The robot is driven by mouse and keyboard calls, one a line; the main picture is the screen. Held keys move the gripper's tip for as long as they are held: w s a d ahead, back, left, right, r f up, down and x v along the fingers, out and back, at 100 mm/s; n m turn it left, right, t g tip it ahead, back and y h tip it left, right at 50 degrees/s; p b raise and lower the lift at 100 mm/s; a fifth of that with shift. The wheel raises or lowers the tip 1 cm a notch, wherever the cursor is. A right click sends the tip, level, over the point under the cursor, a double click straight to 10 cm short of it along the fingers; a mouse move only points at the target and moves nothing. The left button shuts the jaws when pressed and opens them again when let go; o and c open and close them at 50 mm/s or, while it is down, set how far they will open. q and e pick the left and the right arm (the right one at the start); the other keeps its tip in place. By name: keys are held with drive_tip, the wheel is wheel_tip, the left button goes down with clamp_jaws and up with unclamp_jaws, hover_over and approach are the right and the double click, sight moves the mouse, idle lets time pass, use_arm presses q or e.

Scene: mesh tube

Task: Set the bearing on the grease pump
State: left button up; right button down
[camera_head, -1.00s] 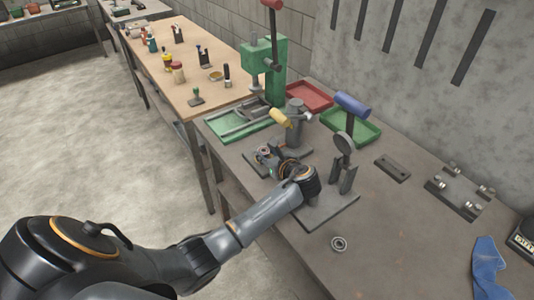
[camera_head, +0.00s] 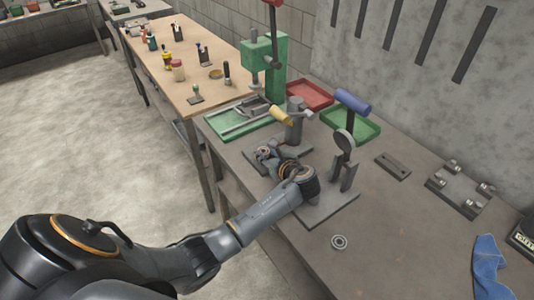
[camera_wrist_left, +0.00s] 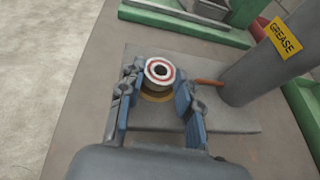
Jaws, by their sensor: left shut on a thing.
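The grease pump is a grey upright cylinder with a yellow GREASE label (camera_wrist_left: 285,38) and a flat grey base plate (camera_wrist_left: 225,118). In the head view its cylinder (camera_head: 295,128) stands behind my left gripper (camera_head: 268,156). A brass-yellow seat (camera_wrist_left: 155,96) shows on the plate. My left gripper, also in the left wrist view (camera_wrist_left: 158,85), is shut on a ring-shaped bearing with a red seal (camera_wrist_left: 160,71). The bearing appears over the seat and partly hides it; I cannot tell whether they touch. My right gripper is not in view.
Another bearing (camera_head: 339,242) lies on the grey bench in front. A stand with a round head (camera_head: 344,148) is just right of the arm. Green (camera_head: 352,128) and red (camera_head: 310,95) trays and a green press (camera_head: 264,62) are behind.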

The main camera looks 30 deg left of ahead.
use_arm(q)
drive_tip(key=shift+f, duration=0.25)
drive_tip(key=o, duration=1.3)
drive_tip(key=shift+d, duration=0.1)
drive_tip(key=v, duration=1.2)
drive_tip(key=shift+r, duration=0.1)
